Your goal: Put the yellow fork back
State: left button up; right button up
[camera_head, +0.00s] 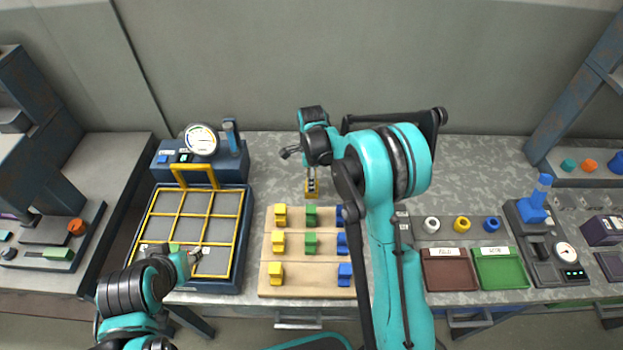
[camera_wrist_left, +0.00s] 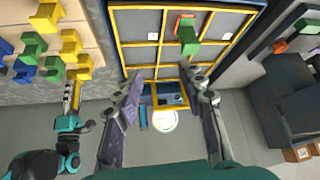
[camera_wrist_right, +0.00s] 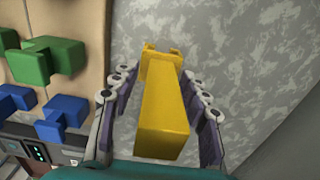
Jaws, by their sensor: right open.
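A yellow fork (camera_wrist_right: 165,112) stands between the fingers of my right gripper (camera_wrist_right: 162,80), with gaps on both sides. The gripper is open around it. In the head view, this yellow fork (camera_head: 311,190) is just behind the back edge of the wooden board (camera_head: 297,291), over the grey table. Whether it touches the table is unclear. More yellow forks (camera_head: 280,214) stand in the board's left column. My left gripper (camera_wrist_left: 164,76) is open and empty over the yellow-wired grid tray (camera_wrist_left: 155,43); it also shows in the head view (camera_head: 197,255).
Green forks (camera_head: 310,243) and blue forks (camera_head: 344,272) stand on the board. A gauge (camera_head: 201,139) stands behind the tray. Red (camera_head: 448,272) and green (camera_head: 500,270) bins lie right. The back table is clear.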

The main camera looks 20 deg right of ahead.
notch_tip(320, 180, up, 12)
jog(key=p, duration=0.3)
jog(key=s+r+n+t, duration=0.4)
jog(key=s+r+n, duration=0.65)
jog(key=s, duration=0.35)
jog(key=s+f+n+t, duration=0.3)
jog(key=s+n, duration=0.7)
jog(key=s, duration=0.2)
jog(key=shift+d+n, duration=0.15)
jog(key=shift+n, duration=0.2)
notch_tip(320, 180, down, 3)
jog(key=b, duration=0.3)
jog(key=shift+r, duration=0.1)
